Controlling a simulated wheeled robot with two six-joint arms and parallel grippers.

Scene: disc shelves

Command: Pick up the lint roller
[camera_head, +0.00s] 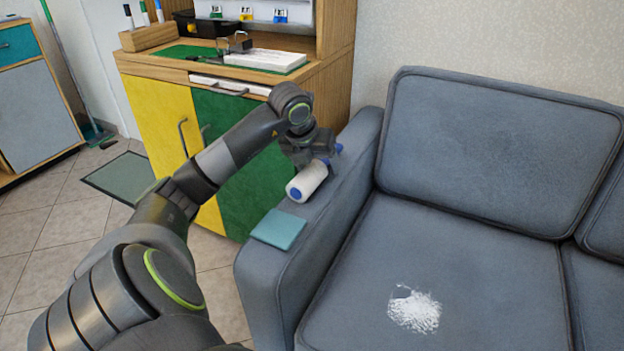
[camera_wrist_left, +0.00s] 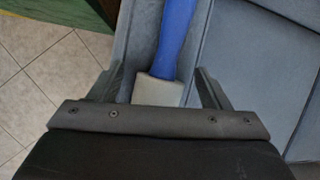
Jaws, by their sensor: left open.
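The lint roller (camera_head: 306,182) has a white roll and blue ends, and lies on the left armrest of the grey sofa. My left gripper (camera_head: 318,158) is just above it and hides part of it. In the left wrist view, the lint roller's blue handle (camera_wrist_left: 174,38) runs up from the pale roll (camera_wrist_left: 158,92). The open fingers of my left gripper (camera_wrist_left: 157,84) stand on either side of the roll, with gaps between. My right gripper is not in view.
A folded teal cloth (camera_head: 279,229) lies on the armrest in front of the roller. White crumbs (camera_head: 414,309) lie on the sofa seat (camera_head: 460,265). A wooden cabinet (camera_head: 240,165) with yellow and green doors stands behind the arm.

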